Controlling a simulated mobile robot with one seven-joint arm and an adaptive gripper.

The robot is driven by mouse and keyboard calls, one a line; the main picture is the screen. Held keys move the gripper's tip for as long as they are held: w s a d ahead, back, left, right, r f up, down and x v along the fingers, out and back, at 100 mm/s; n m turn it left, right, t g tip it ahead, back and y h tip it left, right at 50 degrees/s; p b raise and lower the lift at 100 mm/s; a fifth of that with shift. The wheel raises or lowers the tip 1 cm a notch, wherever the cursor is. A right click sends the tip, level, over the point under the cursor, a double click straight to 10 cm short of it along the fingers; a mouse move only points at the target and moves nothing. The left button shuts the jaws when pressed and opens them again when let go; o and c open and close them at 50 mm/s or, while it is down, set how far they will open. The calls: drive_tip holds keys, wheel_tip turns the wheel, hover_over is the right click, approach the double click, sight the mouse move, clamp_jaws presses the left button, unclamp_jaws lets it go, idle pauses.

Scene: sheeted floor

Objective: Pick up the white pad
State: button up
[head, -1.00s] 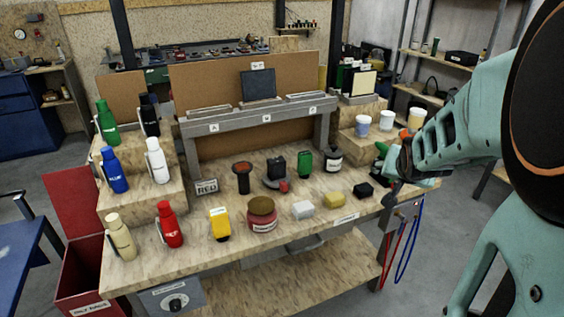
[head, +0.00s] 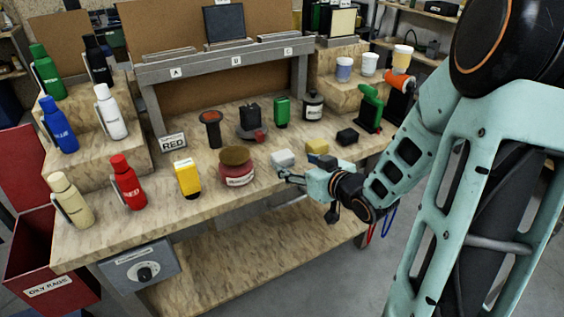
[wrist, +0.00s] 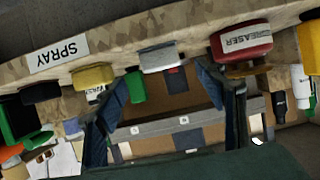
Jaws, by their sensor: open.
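The white pad (head: 283,158) lies near the front edge of the wooden bench, between the red tub and the yellow sponge. In the wrist view the white pad (wrist: 158,57) appears upside down, ahead of the fingertips and between their lines. My gripper (head: 290,175) is at the bench's front edge, just in front of the pad, apparently apart from it. In the wrist view my gripper (wrist: 160,85) has its two fingers spread wide with nothing between them. The gripper body hides part of the bench edge.
The red tub (head: 236,170) with a brown top stands left of the pad. A yellow sponge (head: 317,146) is close on the right, just behind my gripper. A black block (head: 347,137) and green spray bottle (head: 371,108) are further right. Bottles stand on steps at left.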

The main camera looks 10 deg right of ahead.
sight(286, 159)
drive_tip(key=b+x, duration=0.1)
drive_tip(key=x, duration=0.7)
drive_tip(key=shift+w+a, duration=0.15)
drive_tip(key=c, duration=1.3)
drive_tip(key=shift+r, duration=0.1)
drive_tip(key=shift+c, duration=0.2)
